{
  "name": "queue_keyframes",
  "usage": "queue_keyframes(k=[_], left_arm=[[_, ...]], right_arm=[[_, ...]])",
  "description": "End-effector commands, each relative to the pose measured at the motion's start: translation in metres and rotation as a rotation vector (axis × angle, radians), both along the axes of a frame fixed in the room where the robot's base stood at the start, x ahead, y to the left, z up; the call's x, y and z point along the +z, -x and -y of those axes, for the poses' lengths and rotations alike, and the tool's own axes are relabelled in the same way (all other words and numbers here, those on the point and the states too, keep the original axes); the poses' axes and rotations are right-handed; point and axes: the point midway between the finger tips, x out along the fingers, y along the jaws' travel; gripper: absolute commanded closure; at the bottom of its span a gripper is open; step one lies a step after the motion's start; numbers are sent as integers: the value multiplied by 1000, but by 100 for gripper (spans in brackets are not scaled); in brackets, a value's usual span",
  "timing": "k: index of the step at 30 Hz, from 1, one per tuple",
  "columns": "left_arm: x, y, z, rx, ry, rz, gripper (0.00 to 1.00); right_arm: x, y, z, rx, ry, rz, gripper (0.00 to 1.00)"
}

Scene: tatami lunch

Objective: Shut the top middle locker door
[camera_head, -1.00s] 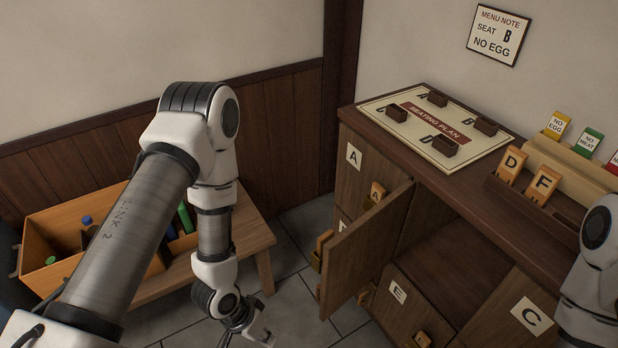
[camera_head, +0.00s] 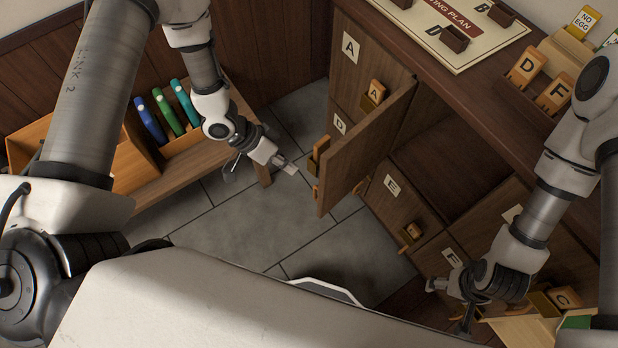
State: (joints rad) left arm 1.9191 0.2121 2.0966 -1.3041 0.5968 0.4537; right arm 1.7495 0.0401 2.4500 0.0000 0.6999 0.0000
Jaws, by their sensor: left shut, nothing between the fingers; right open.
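The top middle locker door (camera_head: 366,150) stands open, swung out to the left on its hinge beside door A. Its compartment (camera_head: 447,160) shows as a dark opening to the right of it. My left gripper (camera_head: 288,167) is shut and empty, in the air to the left of the open door's outer edge and apart from it. My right gripper (camera_head: 450,303) is open and empty, low in front of the lockers near door F. The door's outer face is mostly turned away from view.
Locker doors A (camera_head: 352,58) and E (camera_head: 398,200) are closed. The seating plan board (camera_head: 440,22) and wooden tags D and F (camera_head: 527,66) are on the cabinet top. Floor between bench and lockers is free.

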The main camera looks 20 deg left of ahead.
Motion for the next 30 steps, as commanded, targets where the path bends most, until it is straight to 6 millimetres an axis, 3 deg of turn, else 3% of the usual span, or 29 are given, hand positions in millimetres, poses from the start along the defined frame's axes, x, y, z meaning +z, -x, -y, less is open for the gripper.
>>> queue_keyframes(k=[5,12,30], left_arm=[[-31,-3,24,-5,-1,-2,100],[-29,13,55,-2,0,-1,100],[-31,15,58,11,0,1,100]], right_arm=[[5,0,0,0,0,1,24],[18,0,0,0,0,1,24],[18,0,0,0,0,1,24]])
